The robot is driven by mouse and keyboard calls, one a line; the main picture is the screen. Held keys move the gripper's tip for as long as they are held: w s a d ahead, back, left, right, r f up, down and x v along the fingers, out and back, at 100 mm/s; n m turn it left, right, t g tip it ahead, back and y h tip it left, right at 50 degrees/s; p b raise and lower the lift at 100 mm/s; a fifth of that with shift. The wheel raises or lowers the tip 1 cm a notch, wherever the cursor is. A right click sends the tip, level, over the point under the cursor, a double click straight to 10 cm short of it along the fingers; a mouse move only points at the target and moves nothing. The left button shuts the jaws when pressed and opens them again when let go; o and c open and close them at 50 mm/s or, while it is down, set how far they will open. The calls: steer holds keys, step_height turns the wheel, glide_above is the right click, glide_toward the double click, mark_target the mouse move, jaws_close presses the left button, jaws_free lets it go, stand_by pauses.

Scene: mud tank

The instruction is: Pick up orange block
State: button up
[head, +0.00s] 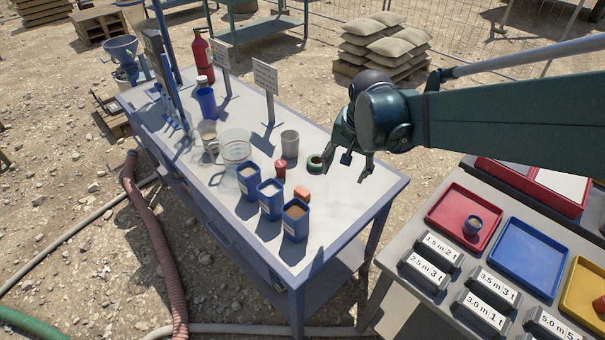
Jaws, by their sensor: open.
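The orange block (302,194) is a small block lying on the light tabletop of the blue-framed table (346,214). It sits just behind the right-most blue cup, in the head view. My gripper (352,170) is open and empty, above the table's right part. It is to the right of the orange block and apart from it.
A small red item (280,168), a green ring (315,162), a grey cup (290,142) and a clear bowl (236,146) are behind. Right, a second table holds a red tray (452,222).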

steer(key=w+a+f+m+g+p, duration=0.2)
steer(key=w+a+f, duration=0.4)
steer(key=w, duration=0.1)
steer(key=m, duration=0.1)
glide_toward(302, 191)
steer(key=shift+w+d+f+g+h+p, duration=0.1)
steer(key=shift+d+f+g+h+p, duration=0.2)
steer(key=shift+f+g+p, duration=0.15)
steer(key=shift+w+a+f+m, duration=0.15)
steer(key=shift+a+f+m, duration=0.25)
steer(key=shift+f, duration=0.25)
steer(key=shift+f, duration=0.15)
steer(key=shift+f, duration=1.15)
steer(key=shift+f, duration=0.1)
steer(key=shift+w+a+f+b, duration=0.1)
steer(key=shift+f+b, duration=0.2)
steer(key=shift+f, duration=0.95)
steer(key=shift+w+a+f+b, duration=0.1)
steer(key=shift+f+b, duration=0.15)
steer(key=shift+f, duration=1)
